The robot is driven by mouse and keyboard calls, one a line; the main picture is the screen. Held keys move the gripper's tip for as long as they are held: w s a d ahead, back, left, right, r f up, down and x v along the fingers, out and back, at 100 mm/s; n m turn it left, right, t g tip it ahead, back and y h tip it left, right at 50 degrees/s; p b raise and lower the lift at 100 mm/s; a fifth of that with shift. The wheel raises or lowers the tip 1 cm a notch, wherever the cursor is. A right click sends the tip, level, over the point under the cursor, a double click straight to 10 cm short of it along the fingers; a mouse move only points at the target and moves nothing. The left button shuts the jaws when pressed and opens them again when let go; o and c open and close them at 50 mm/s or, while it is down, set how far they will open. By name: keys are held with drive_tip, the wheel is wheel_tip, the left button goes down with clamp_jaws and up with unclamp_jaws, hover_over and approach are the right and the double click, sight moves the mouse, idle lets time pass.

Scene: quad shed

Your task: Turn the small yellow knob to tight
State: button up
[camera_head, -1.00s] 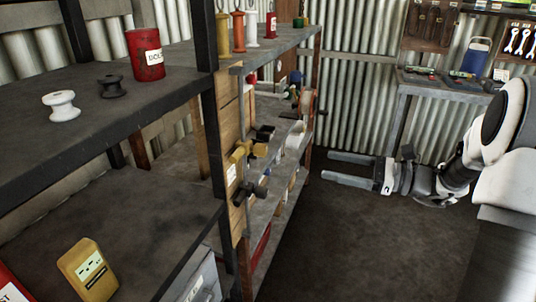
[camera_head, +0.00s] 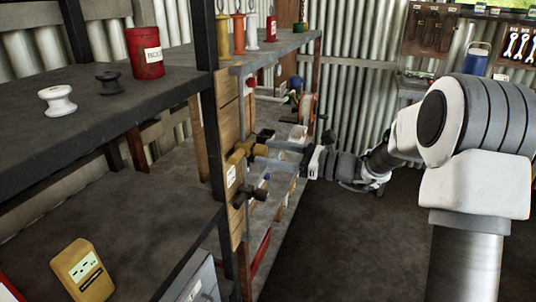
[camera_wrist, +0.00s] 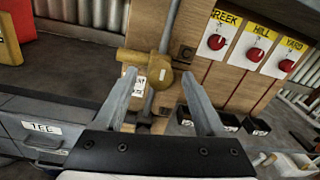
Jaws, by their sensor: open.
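The small yellow knob (camera_wrist: 158,70) is mounted by a vertical grey pipe on a wooden post, with a yellow bar reaching left from it. A pale mark shows on its face. In the head view the yellow knob (camera_head: 237,155) is at the shelf's front post. My gripper (camera_wrist: 160,80) is open, with its fingertips on either side of the knob in the wrist view; I cannot tell whether they touch it. In the head view my gripper (camera_head: 262,155) reaches in from the right, close to the knob. A small white label (camera_wrist: 131,82), too small to read, is below the bar.
A dark knob (camera_head: 250,195) sits below the yellow one. Three red knobs (camera_wrist: 216,42) on labelled white plates are to the right. Small black bins (camera_wrist: 228,121) stand below them. A grey drawer (camera_wrist: 40,133) labelled TEE is at lower left. The floor is clear.

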drive_tip(key=shift+w+a, duration=0.2)
drive_tip(key=shift+a, duration=0.25)
clamp_jaws()
